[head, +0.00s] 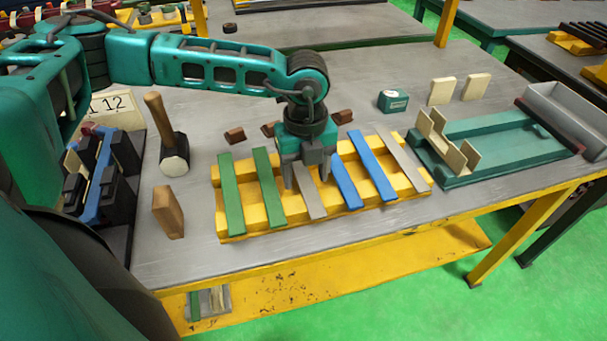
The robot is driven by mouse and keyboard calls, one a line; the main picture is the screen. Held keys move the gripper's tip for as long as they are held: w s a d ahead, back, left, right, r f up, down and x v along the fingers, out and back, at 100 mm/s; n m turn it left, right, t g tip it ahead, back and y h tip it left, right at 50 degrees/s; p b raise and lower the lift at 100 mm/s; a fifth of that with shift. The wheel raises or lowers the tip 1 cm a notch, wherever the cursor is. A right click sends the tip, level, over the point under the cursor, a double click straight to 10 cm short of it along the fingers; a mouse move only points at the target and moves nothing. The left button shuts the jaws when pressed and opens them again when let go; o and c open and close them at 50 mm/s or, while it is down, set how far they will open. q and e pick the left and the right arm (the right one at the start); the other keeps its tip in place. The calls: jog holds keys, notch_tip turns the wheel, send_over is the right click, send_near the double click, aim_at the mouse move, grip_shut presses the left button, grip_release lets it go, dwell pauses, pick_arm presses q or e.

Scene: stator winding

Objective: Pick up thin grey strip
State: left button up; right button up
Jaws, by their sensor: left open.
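Two thin grey strips lie across a yellow slotted rack (240,235) on the bench. One grey strip (313,205) is in the middle, between a green strip and a blue strip. The other grey strip (404,163) is at the rack's right end. My left gripper (303,180) points down over the middle grey strip, with its fingers apart around or just above it. The gripper hides the strip's far part, and I cannot tell whether the fingers touch it. My right gripper is not in view.
Two green strips (231,195) and two blue strips (345,180) share the rack. A mallet (173,150) and a wooden block (168,212) stand left. A green fixture (500,150) with pale plates sits right. Small brown blocks (235,135) lie behind the rack.

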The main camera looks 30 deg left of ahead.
pick_arm(q)
grip_shut()
dwell(0.5)
jog(key=shift+r, duration=0.1)
